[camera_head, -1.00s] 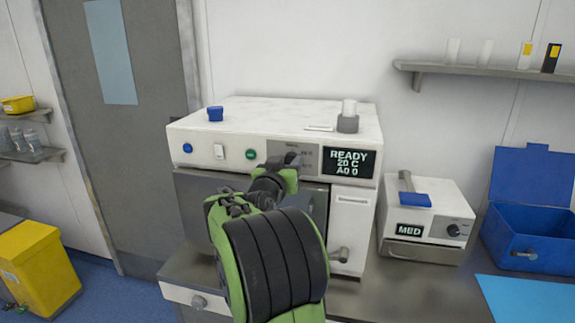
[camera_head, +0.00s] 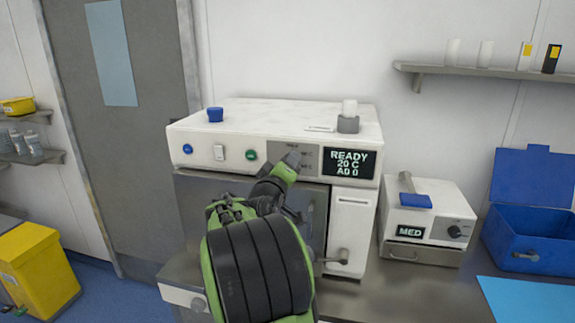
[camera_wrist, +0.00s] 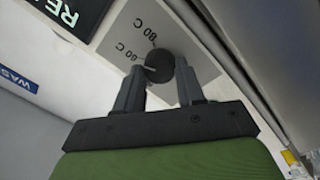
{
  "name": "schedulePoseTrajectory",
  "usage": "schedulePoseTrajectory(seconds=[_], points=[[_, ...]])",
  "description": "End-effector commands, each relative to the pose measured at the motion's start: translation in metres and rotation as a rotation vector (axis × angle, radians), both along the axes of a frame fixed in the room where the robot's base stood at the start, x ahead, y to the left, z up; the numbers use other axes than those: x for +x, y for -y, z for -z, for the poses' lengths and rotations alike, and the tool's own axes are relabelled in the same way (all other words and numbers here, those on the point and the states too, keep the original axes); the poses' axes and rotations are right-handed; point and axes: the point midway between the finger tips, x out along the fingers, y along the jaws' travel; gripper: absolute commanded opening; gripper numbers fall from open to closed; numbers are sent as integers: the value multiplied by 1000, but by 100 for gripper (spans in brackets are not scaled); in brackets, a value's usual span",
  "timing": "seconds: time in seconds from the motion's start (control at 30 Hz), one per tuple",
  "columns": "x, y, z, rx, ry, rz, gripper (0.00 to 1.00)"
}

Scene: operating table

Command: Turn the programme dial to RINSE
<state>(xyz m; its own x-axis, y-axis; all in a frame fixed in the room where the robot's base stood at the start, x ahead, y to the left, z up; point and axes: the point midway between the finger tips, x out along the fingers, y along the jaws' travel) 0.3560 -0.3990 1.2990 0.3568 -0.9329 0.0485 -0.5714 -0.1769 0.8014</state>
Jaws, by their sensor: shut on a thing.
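The programme dial (camera_wrist: 160,68) is a dark round knob on a grey panel (camera_head: 310,164) on the front of the white machine (camera_head: 240,140). In the wrist view, the fingers of my gripper (camera_wrist: 159,84) stand on either side of the dial, shut on it. A pale pointer line on the dial points left in that view, toward temperature labels printed on the panel. I cannot make out a RINSE label. In the head view, my gripper (camera_head: 289,164) covers most of the dial. The display (camera_head: 349,163) reads READY, 20 C, A0 0.
A blue button (camera_head: 187,148), a white switch (camera_head: 219,152) and a green button (camera_head: 251,155) are left of the panel. A lever handle (camera_head: 343,256) sticks out lower right. A smaller MED unit (camera_head: 430,220) and an open blue box (camera_head: 530,235) stand to the right.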

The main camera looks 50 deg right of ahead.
Motion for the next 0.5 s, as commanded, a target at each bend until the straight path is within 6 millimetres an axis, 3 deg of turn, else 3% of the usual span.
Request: schedulePoseTrajectory(seconds=[0.5], points=[[0,0,0,-191,-452,-2,8]])
